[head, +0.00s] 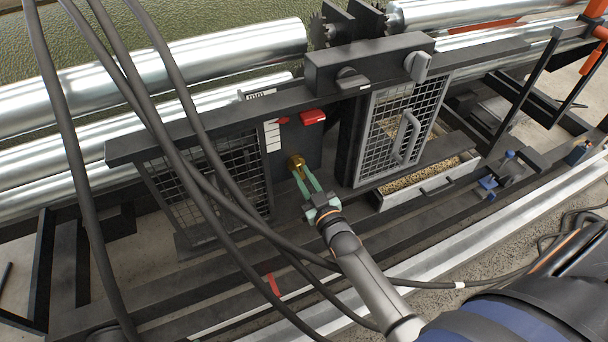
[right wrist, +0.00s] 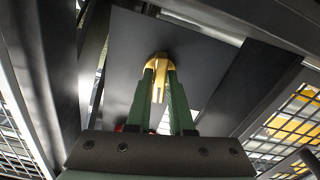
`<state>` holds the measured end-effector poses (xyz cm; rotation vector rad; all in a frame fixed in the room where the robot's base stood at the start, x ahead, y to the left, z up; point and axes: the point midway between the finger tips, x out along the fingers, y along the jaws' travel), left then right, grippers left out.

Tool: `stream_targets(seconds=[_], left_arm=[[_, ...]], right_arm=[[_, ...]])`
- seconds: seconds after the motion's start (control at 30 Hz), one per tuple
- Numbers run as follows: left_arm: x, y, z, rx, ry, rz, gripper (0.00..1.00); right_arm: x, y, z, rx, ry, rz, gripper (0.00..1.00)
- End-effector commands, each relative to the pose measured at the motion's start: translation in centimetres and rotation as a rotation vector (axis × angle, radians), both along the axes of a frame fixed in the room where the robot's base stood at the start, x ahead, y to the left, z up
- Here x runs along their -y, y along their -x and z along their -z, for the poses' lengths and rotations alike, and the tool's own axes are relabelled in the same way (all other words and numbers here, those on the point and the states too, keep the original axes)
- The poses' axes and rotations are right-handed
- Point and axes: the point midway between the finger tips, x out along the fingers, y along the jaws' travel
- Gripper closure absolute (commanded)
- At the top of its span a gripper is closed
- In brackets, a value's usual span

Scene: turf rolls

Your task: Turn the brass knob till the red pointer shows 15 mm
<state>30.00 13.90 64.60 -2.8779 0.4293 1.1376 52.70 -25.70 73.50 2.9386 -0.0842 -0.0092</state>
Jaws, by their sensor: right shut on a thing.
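The brass knob (head: 296,161) sits on a dark panel (head: 305,140) between two mesh guards. My right gripper (head: 301,176) reaches up to it with its green fingers shut on the knob. In the right wrist view the knob (right wrist: 158,59) shows golden between and above the fingertips (right wrist: 161,82). A white scale strip (head: 272,137) stands to the upper left of the knob. A small red mark (head: 283,120) by its top looks like the pointer. Its reading is too small to make out. My left gripper is not in view.
A red block (head: 312,116) sits above the knob. Mesh guards stand at left (head: 205,190) and right (head: 400,130), the right one with a handle (head: 408,137). A tray of granules (head: 430,190) lies at right. Dark hoses cross the left and front.

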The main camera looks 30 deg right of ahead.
Motion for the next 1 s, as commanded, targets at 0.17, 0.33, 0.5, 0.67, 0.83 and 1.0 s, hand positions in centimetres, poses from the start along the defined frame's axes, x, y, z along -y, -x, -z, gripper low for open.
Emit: stream_targets(seconds=[0.17,0.33,0.5,0.67,0.83,1.0], left_arm=[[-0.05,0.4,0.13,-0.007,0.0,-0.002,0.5],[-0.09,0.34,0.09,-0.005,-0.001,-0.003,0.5],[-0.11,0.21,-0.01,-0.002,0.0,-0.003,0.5],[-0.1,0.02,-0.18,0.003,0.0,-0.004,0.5],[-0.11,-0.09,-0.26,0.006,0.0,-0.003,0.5],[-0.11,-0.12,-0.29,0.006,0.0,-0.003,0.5]], right_arm=[[-0.04,0.02,0.03,0.001,-0.02,-0.001,1.0],[-0.03,0.01,0.04,0.001,-0.022,0.0,1.0],[-0.03,0.02,0.04,0.001,-0.021,-0.001,1.0],[-0.03,0.01,0.03,0.001,-0.021,0.0,0.64],[-0.03,0.01,0.02,0.001,-0.02,0.0,0.5],[-0.02,0.01,0.01,0.001,-0.02,0.0,0.5]])
